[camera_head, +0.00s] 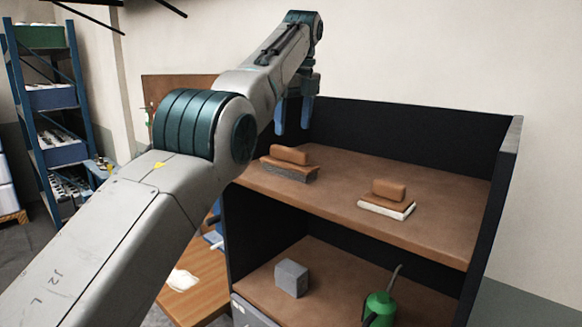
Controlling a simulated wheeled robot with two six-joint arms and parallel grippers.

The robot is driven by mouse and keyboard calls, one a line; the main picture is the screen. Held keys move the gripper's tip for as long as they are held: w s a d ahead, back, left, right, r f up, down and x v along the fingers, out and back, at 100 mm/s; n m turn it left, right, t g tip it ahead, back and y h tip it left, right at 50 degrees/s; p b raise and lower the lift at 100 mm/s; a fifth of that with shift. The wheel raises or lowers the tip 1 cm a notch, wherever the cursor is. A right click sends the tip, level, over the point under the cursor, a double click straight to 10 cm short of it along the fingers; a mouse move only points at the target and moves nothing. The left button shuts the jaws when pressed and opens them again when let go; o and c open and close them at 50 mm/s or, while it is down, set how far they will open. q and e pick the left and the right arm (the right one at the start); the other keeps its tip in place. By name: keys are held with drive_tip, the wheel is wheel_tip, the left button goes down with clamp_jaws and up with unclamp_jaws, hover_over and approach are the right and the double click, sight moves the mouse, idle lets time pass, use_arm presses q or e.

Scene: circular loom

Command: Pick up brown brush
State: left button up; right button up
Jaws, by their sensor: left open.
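Two brushes with brown handles lie on the upper shelf (330,196). The left brush (289,156) has a brown body and dark grey-brown bristles underneath. The right brush (388,191) has a brown handle over a white base. My left gripper (293,116) is open and empty, with its blue fingers pointing down. It hangs above the back left of the shelf, higher than the left brush and apart from it. My right gripper is not in view.
Dark panels close the shelf unit's back and right side (497,195). The lower shelf (335,280) holds a grey block (292,278) and a green oil can (379,309). A blue rack (82,95) stands at the far left. The upper shelf's middle is clear.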

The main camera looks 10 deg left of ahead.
sight(289, 148)
use_arm(q)
drive_tip(key=shift+s+a+f+b, duration=0.15)
drive_tip(key=shift+s+f+b, duration=0.15)
drive_tip(key=shift+f+b, duration=0.3)
drive_tip(key=shift+s+a+f+b, duration=0.15)
drive_tip(key=shift+s+f+b, duration=0.1)
drive_tip(key=shift+f+b, duration=0.3)
drive_tip(key=shift+w+f+b, duration=0.25)
drive_tip(key=shift+f+b, duration=0.05)
drive_tip(key=shift+f, duration=0.2)
drive_tip(key=shift+w+f+b, duration=0.2)
drive_tip(key=shift+f+b, duration=0.05)
drive_tip(key=shift+f, duration=0.25)
drive_tip(key=shift+w+f, duration=0.35)
drive_tip(key=shift+f, duration=0.05)
drive_tip(key=f+b, duration=0.2)
drive_tip(key=b, duration=0.1)
drive_tip(key=s+f+b, duration=0.1)
drive_tip(key=f+b, duration=0.1)
drive_tip(key=shift+a, duration=0.3)
drive_tip(key=shift+w+f, duration=0.3)
drive_tip(key=shift+w, duration=0.05)
drive_tip(key=shift+r, duration=0.1)
drive_tip(key=shift+s, duration=0.1)
drive_tip(key=shift+s+r, duration=0.1)
drive_tip(key=c, duration=1.2)
